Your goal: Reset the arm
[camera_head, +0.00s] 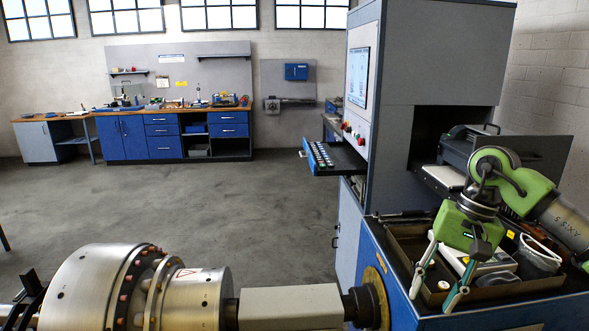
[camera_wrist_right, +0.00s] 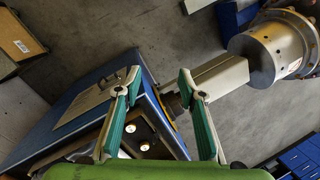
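My right arm comes in from the right edge of the head view. Its green gripper (camera_head: 430,302) points down over the brown tray (camera_head: 540,284) on the blue machine base. The two fingers are spread apart with nothing between the tips. In the wrist view the right gripper (camera_wrist_right: 160,76) also shows open and empty, with teal pads on both fingers. The silver rotor (camera_head: 205,296) lies at the lower left of the head view, with a pale grey block (camera_head: 290,306) between it and the machine. The rotor also shows at the upper right of the wrist view (camera_wrist_right: 270,50). My left gripper is in neither view.
The tray holds small round parts and a dark container (camera_head: 538,258). Open floor (camera_head: 200,205) lies between the rotor and the blue workbench (camera_head: 180,135).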

